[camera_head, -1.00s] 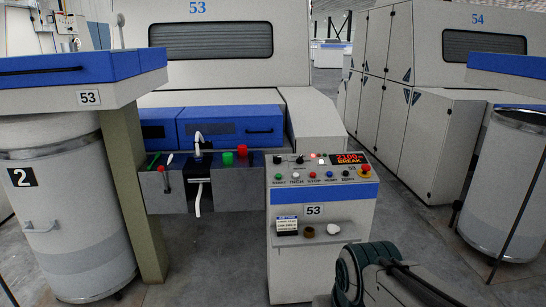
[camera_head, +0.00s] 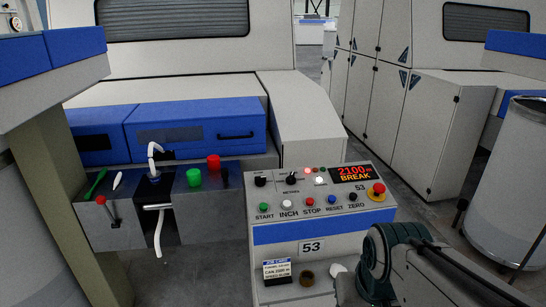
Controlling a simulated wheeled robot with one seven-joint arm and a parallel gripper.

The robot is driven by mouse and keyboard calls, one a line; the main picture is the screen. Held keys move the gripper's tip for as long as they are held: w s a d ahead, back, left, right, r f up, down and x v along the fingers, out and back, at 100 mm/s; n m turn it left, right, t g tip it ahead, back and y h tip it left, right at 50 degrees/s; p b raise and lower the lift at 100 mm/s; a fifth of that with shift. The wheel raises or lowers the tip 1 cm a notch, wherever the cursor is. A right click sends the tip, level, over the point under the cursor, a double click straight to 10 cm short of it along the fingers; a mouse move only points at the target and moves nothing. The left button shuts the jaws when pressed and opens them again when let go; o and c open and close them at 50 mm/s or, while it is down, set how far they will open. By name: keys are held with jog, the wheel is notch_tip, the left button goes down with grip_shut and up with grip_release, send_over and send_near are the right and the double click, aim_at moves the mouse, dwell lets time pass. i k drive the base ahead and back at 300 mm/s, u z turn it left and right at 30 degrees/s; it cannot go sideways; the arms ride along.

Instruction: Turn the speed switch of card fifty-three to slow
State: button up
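The control panel of card fifty-three (camera_head: 318,222) stands in the middle, with a sloped top and "53" on its top and front. Two black rotary knobs sit at the top left of the panel: a left knob (camera_head: 260,181) and a right knob (camera_head: 292,178) with a pale pointer mark. Their small labels are too blurred to read, so I cannot tell which is the speed switch or its setting. The display (camera_head: 352,174) reads "2100 BREAK". My arm shows at the lower right, in front of the panel's right side; my gripper's fingers are not in view.
Below the knobs are the start (camera_head: 265,208), inch, stop, reset and zero buttons, with a red emergency button (camera_head: 377,191) at right. A shelf below holds a job card (camera_head: 277,271) and small items. A sliver-outlet box (camera_head: 160,215) stands left, a can (camera_head: 510,190) far right.

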aim_at(260, 181)
jog(key=u, duration=0.15)
jog(key=i, duration=1.45)
jog(key=u, duration=0.2)
